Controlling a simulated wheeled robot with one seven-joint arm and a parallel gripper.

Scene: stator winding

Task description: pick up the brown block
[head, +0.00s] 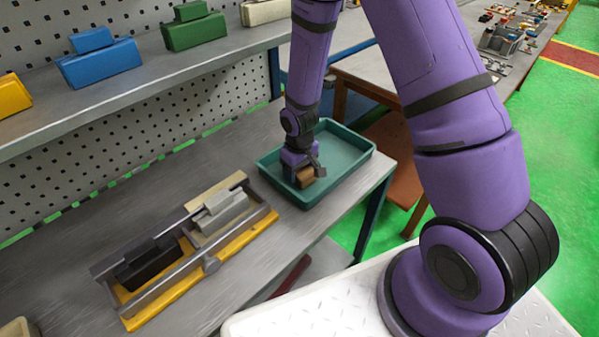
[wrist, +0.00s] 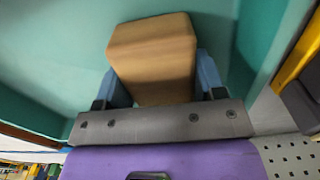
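The brown block (wrist: 152,58) is between the two blue fingers of my gripper (wrist: 157,80) in the wrist view, with a finger against each side. In the head view the brown block (head: 306,176) shows at the lower end of my gripper (head: 303,172), inside the green tray (head: 352,146). The gripper appears closed on the block. Whether the block touches the tray floor is hard to tell. The rest of the tray looks empty.
A yellow-framed fixture (head: 190,272) holding a black block (head: 150,262) and a grey block (head: 222,212) stands on the bench left of the tray. A shelf above carries a blue block (head: 98,62), a green block (head: 194,30) and a yellow block (head: 12,97).

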